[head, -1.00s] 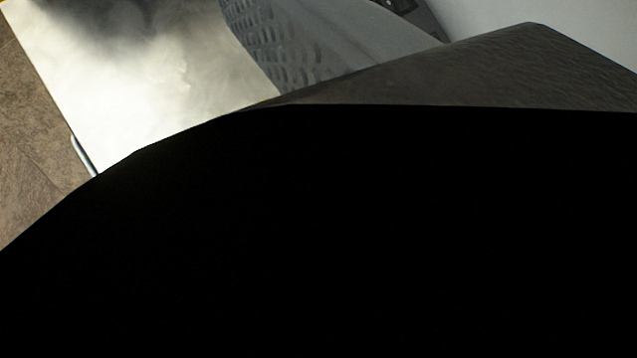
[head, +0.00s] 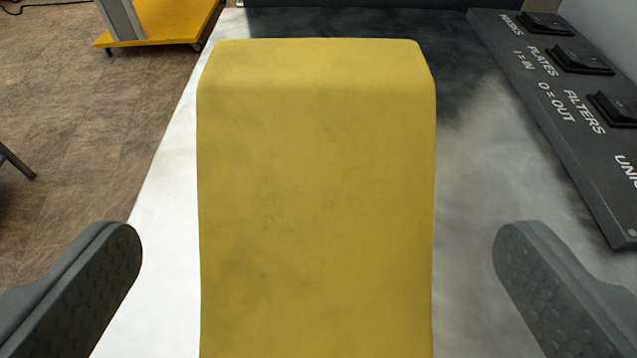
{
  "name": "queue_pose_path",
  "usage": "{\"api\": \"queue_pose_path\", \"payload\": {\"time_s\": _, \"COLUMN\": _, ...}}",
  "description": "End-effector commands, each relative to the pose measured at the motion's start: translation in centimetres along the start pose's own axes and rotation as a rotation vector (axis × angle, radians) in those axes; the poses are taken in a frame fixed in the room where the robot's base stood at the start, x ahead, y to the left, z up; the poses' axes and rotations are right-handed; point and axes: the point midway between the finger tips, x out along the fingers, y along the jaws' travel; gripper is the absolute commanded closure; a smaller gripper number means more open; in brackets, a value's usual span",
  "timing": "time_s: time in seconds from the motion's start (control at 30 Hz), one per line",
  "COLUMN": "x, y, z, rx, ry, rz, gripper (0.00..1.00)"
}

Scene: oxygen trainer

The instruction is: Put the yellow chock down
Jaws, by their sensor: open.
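The yellow chock (head: 315,200) is a large smudged yellow block in the middle of the head view. It reaches from near the top of the picture down past the bottom edge. My gripper (head: 318,262) is open, with one dark grey finger on each side of the chock. A clear gap shows between each finger and the chock. The chock appears to rest on the pale, smoke-marked table (head: 162,225), but its lower end and underside are out of sight.
A black switch panel (head: 560,125) lettered MASKS, PLATES, FILTERS lies along the right, close to the right finger. Brown tiled floor (head: 90,130) shows beyond the table's left edge. A yellow wheeled base (head: 175,25) stands on it at the top left.

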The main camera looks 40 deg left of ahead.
Motion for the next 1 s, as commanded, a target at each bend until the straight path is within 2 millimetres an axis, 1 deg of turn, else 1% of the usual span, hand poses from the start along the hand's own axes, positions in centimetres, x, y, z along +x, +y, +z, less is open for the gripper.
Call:
{"api": "queue_pose_path", "payload": {"time_s": 0.03, "x": 1.0, "y": 0.0, "z": 0.1, "rx": 0.001, "ry": 0.000, "rz": -0.001, "gripper": 0.00}}
{"api": "queue_pose_path", "payload": {"time_s": 0.1, "x": 2.1, "y": -0.1, "z": 0.1, "rx": 0.001, "ry": 0.001, "rz": -0.003, "gripper": 0.00}}
{"api": "queue_pose_path", "payload": {"time_s": 0.37, "x": 4.3, "y": 0.0, "z": 0.1, "rx": 0.000, "ry": -0.002, "rz": 0.001, "gripper": 0.00}}
{"api": "queue_pose_path", "payload": {"time_s": 0.6, "x": 7.7, "y": -0.1, "z": 0.1, "rx": 0.001, "ry": -0.002, "rz": -0.002, "gripper": 0.00}}
{"api": "queue_pose_path", "payload": {"time_s": 0.73, "x": 8.4, "y": 0.0, "z": 0.0, "rx": 0.000, "ry": 0.000, "rz": 0.001, "gripper": 0.00}}
{"api": "queue_pose_path", "payload": {"time_s": 0.97, "x": 8.5, "y": 0.0, "z": -0.1, "rx": 0.000, "ry": 0.000, "rz": 0.001, "gripper": 0.00}}
{"api": "queue_pose_path", "payload": {"time_s": 1.0, "x": 8.5, "y": 0.0, "z": -0.1, "rx": 0.000, "ry": 0.000, "rz": 0.001, "gripper": 0.11}}
